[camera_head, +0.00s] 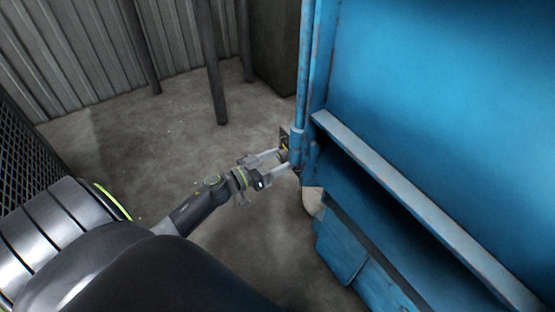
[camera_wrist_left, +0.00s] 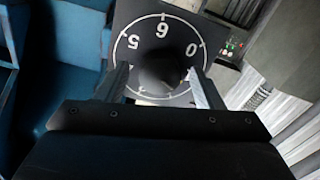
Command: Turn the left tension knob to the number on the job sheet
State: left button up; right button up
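The left tension knob's dial plate (camera_wrist_left: 146,17) is dark with a white ring and white numerals; a 5, a 6 or 9, and a 0 show in the left wrist view. The dark round knob (camera_wrist_left: 161,68) sits at its middle, with its lower part in shadow. My left gripper (camera_head: 283,159) is at the edge of the blue machine (camera_head: 440,90). In the left wrist view its fingers (camera_wrist_left: 158,72) stand apart on either side of the knob, with what looks like a small gap. The knob's pointer is not readable. The job sheet and my right gripper are not in view.
A blue ledge (camera_head: 420,205) runs along the machine to the right of my left gripper. A small panel with coloured lights (camera_wrist_left: 231,46) is right of the dial. Dark posts (camera_head: 212,70) stand behind on open concrete floor (camera_head: 150,140).

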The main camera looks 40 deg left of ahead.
pick_arm(q)
jog(key=c, duration=0.9)
jog(key=shift+c, duration=0.2)
jog(key=shift+m, duration=0.3)
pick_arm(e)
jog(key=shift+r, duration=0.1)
